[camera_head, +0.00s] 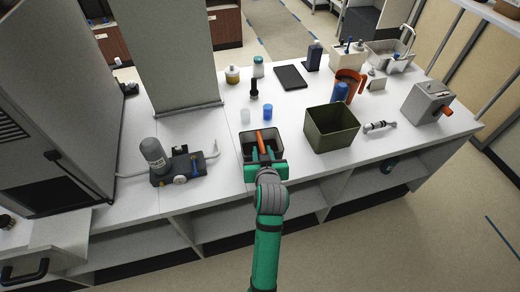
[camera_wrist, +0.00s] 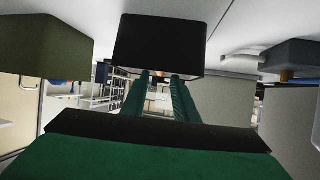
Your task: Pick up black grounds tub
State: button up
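The black grounds tub (camera_head: 278,142) stands near the front edge of the white counter, with an orange-brown bar (camera_head: 261,138) across its open top. It also shows large in the wrist view (camera_wrist: 160,45), which looks upside down. My gripper (camera_head: 263,155) is at the tub's near side, over the rim. Its two green fingers (camera_wrist: 162,78) are apart and point at the tub, with a bit of orange between their tips. I see a gap between the fingers and no clear contact with the bar. The tub's near wall is partly hidden by my gripper.
An olive green bin (camera_head: 331,129) stands to the right of the tub. A grey device with a bottle (camera_head: 155,155) is to the left. A blue cup (camera_head: 267,112) and a pale cup (camera_head: 245,117) stand behind it. A tall grey panel (camera_head: 182,60) rises at the back left.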

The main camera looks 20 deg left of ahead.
aim_at(261, 146)
jog(key=x, duration=0.4)
jog(key=shift+w+f, duration=0.2)
jog(key=shift+w, duration=0.2)
grip_shut()
jog(key=shift+r, duration=0.1)
